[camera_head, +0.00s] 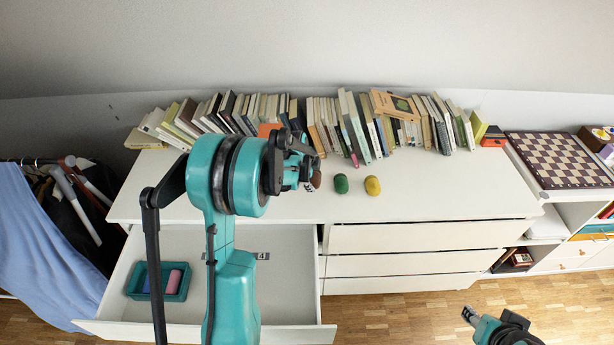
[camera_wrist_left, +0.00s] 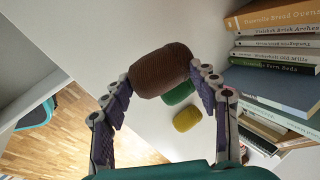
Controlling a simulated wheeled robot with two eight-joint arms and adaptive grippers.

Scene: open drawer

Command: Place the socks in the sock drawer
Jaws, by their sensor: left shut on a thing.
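My left gripper (camera_head: 306,167) is shut on a brown rolled sock (camera_wrist_left: 160,70) over the dresser top. The wrist view shows this sock between the two fingertips; in the head view it mostly hides behind the gripper. A green rolled sock (camera_head: 341,184) and a yellow rolled sock (camera_head: 372,186) lie on the dresser top just right of the gripper. The open drawer (camera_head: 310,338) is below at the left, partly hidden by my left arm. In it stands a teal box (camera_head: 134,279) holding a blue roll and a pink roll (camera_head: 173,281). My right gripper (camera_head: 469,314) is low at the right, apparently empty; its jaws are unclear.
A long row of books (camera_head: 270,108) stands along the back of the dresser top (camera_head: 450,195). Closed drawers (camera_head: 415,265) are right of the open one. Clothes hang at the left, with a blue cloth (camera_head: 40,250) close to the drawer. A chessboard (camera_head: 558,158) lies on a shelf at the right.

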